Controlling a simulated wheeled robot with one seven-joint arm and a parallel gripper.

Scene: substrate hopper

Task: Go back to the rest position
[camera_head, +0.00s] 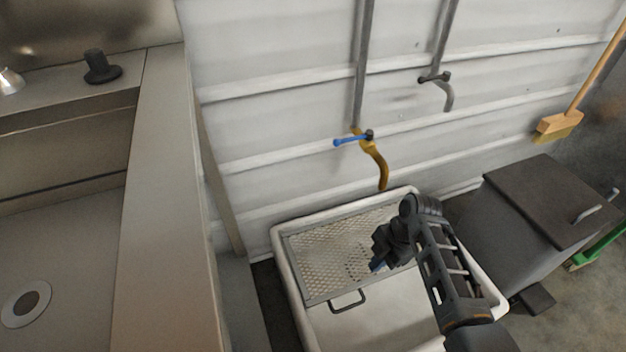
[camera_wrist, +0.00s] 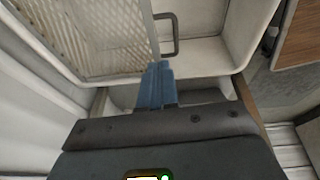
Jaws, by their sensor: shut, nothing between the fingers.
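My gripper (camera_head: 377,266) is over the white basin in the head view, above the perforated metal tray. In the wrist view its blue fingers (camera_wrist: 157,84) are together and hold nothing. My dark arm reaches in from the lower right of the head view. No rest position is marked in either view.
The white basin (camera_head: 285,262) holds the perforated tray (camera_head: 330,250) with a handle (camera_head: 347,301). A brass tap (camera_head: 378,165) with a blue lever is on the wall behind. A dark lidded bin (camera_head: 555,200) stands at right, a metal counter (camera_head: 165,200) at left. A broom (camera_head: 560,122) leans at upper right.

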